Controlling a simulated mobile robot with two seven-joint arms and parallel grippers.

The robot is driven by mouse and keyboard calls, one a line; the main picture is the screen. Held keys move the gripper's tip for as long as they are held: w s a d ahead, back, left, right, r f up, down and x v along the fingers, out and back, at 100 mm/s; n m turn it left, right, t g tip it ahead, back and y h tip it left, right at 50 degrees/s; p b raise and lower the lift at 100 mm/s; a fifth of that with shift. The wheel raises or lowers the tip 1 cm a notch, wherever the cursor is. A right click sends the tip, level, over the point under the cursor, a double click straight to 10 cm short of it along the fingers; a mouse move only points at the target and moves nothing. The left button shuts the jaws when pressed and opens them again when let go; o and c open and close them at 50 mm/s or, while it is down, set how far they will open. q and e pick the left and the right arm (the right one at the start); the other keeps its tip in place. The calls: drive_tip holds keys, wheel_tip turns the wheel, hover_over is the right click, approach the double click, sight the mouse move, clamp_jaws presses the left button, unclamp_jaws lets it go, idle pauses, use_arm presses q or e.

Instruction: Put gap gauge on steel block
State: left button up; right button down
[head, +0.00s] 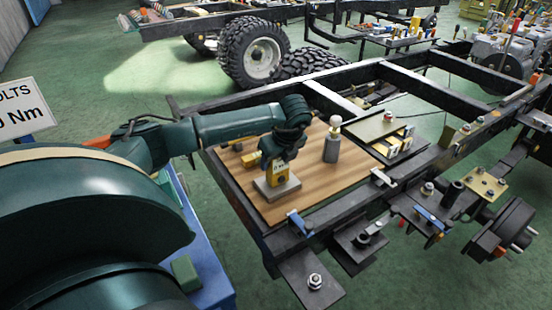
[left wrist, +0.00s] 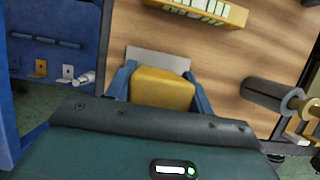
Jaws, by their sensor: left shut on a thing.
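The yellow gap gauge (head: 280,176) is held by my left gripper (head: 281,166), directly over the grey steel block (head: 268,193) on the wooden board. I cannot tell whether the gauge touches the block's top or hangs just above it. In the left wrist view the yellow gauge (left wrist: 161,88) sits between my two blue fingers (left wrist: 160,92). The steel block (left wrist: 157,60) shows past it as a flat grey plate, its near part hidden behind the gauge. My right gripper is not in view.
Another yellow piece (head: 250,160) lies on the board (head: 310,190) behind the gripper; a yellow piece with pale strips (left wrist: 205,10) shows in the left wrist view. A grey cylinder with a white ball (head: 332,145) stands to the right. A tray (head: 392,140) lies farther right.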

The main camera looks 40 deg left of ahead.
use_arm(q)
drive_tip(key=shift+f, duration=0.1)
drive_tip(key=o, duration=1.1)
drive_tip(key=shift+o, duration=0.2)
drive_tip(key=v, duration=1.2)
drive_tip(key=shift+s, duration=0.1)
